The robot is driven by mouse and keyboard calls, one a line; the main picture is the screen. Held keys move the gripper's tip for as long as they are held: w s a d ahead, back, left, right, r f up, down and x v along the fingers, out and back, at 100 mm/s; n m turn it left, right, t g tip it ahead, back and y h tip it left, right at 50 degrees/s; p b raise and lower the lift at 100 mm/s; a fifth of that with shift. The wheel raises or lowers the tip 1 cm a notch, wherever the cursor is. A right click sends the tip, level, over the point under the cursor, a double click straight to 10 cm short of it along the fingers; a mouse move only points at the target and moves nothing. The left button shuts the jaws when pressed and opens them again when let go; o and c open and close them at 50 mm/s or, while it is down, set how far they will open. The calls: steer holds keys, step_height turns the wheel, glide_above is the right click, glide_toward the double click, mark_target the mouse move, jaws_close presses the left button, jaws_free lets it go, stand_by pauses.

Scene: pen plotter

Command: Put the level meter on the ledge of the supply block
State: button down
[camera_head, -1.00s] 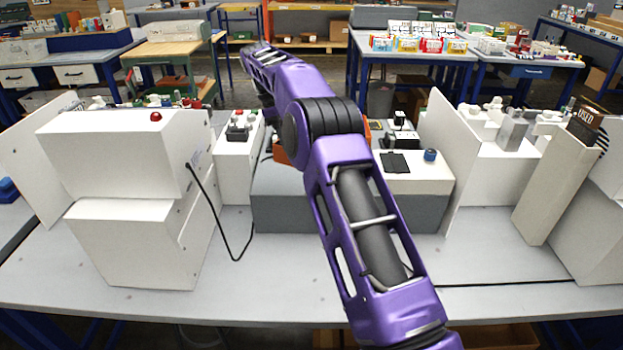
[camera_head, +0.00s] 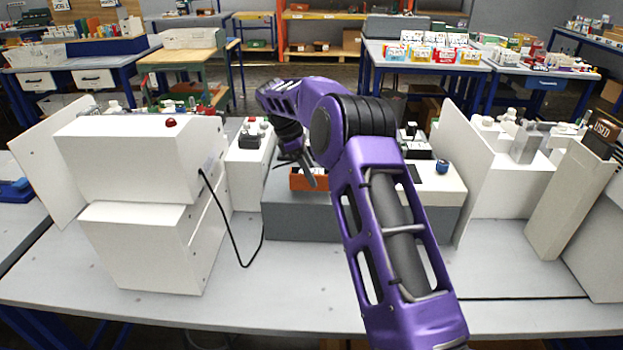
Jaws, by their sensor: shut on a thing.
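My gripper (camera_head: 303,165) hangs from the far end of my purple arm, just above and in front of an orange open-topped bin (camera_head: 302,184). It is shut on a slim grey piece (camera_head: 311,178), which I take to be the level meter; it is too small and partly covered to make out well. The piece slants downward, overlapping the bin in the picture; I cannot tell whether they touch. A low grey block (camera_head: 300,222) stands in the middle of the bench. I cannot tell for certain which block is the supply block or where its ledge is.
Stacked white boxes with a red button (camera_head: 171,122) stand on the left, with a black cable (camera_head: 237,240) running down to the bench. A white unit with a blue knob (camera_head: 442,167) is right of my arm. White panels (camera_head: 480,175) stand farther right. The front bench top is clear.

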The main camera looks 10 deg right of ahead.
steer(key=shift+f, duration=0.85)
steer(key=shift+f, duration=0.1)
steer(key=shift+c, duration=2)
jaws_free()
steer(key=v, duration=1.2)
